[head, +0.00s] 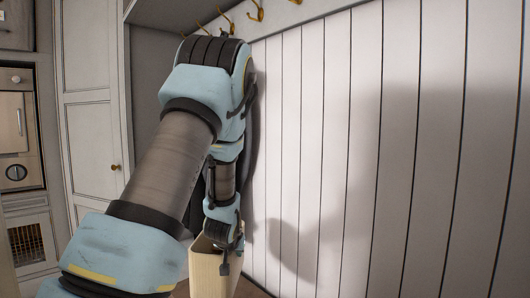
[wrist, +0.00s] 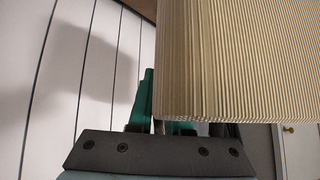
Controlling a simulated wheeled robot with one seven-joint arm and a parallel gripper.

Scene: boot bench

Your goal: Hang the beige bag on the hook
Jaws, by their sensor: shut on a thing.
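The beige bag (head: 212,274) hangs below my gripper (head: 224,262) at the lower middle of the head view, its lower part cut off by the frame. In the wrist view the ribbed bag (wrist: 240,65) fills the upper right. My gripper, with teal fingers in the wrist view (wrist: 152,105), is shut on the bag; the bag hides part of the fingers and the exact grip. Several brass hooks (head: 257,11) line a rail at the top of the head view, well above the bag. My arm hides part of the row's surroundings.
A white plank wall (head: 350,150) stands close on the right of my arm and looks bare below the hooks. A grey cabinet door (head: 92,120) with a brass knob and an oven-like unit (head: 18,140) stand at the left. Something dark hangs behind my arm, mostly hidden.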

